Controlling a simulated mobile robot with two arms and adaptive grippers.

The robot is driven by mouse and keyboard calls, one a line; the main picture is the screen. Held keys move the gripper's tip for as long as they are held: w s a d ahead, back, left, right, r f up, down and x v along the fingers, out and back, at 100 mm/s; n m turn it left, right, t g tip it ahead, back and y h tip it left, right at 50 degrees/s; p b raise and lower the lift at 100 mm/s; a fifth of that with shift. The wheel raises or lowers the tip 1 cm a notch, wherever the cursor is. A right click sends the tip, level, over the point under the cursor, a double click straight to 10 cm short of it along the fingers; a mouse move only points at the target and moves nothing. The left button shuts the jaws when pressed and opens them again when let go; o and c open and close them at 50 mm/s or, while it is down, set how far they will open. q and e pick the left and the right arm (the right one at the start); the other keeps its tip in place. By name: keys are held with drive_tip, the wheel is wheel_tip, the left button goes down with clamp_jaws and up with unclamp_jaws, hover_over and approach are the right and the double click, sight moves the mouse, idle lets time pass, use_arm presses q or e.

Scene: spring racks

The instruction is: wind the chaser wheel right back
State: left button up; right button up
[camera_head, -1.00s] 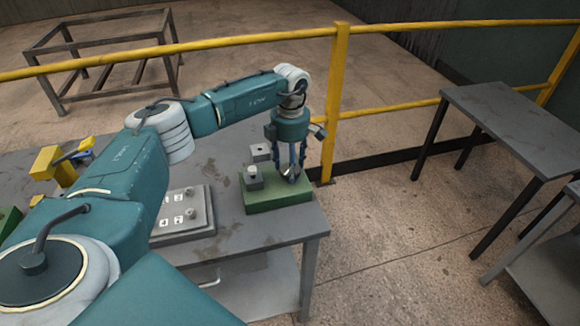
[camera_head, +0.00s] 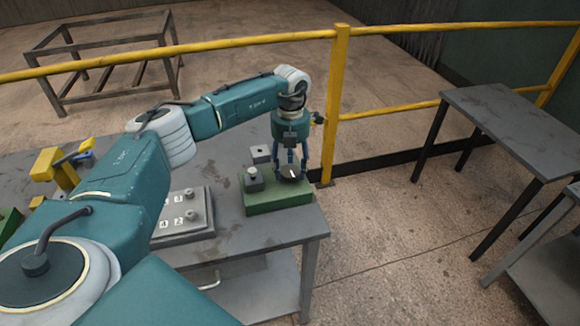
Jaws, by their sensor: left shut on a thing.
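The chaser wheel (camera_head: 290,174) is a small dark disc with a pale line on it. It sits at the right end of a green base (camera_head: 280,197) near the right end of the workbench. My left gripper (camera_head: 291,167) points straight down over the disc and is shut on it, with its fingers at the rim. The fingers hide part of the wheel. My right gripper is out of view.
A grey block with a pale knob (camera_head: 254,178) stands on the green base, left of the wheel. A grey plate with numbered knobs (camera_head: 187,212) lies left of the base. A yellow railing (camera_head: 334,100) stands close behind the gripper.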

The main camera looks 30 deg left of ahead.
sight(291, 170)
use_arm(q)
drive_tip(key=shift+w+r+n, duration=0.1)
drive_tip(key=shift+n, duration=1.2)
drive_tip(key=o, duration=1.1)
drive_tip(key=shift+o, duration=0.2)
wheel_tip(291, 170, up, 12)
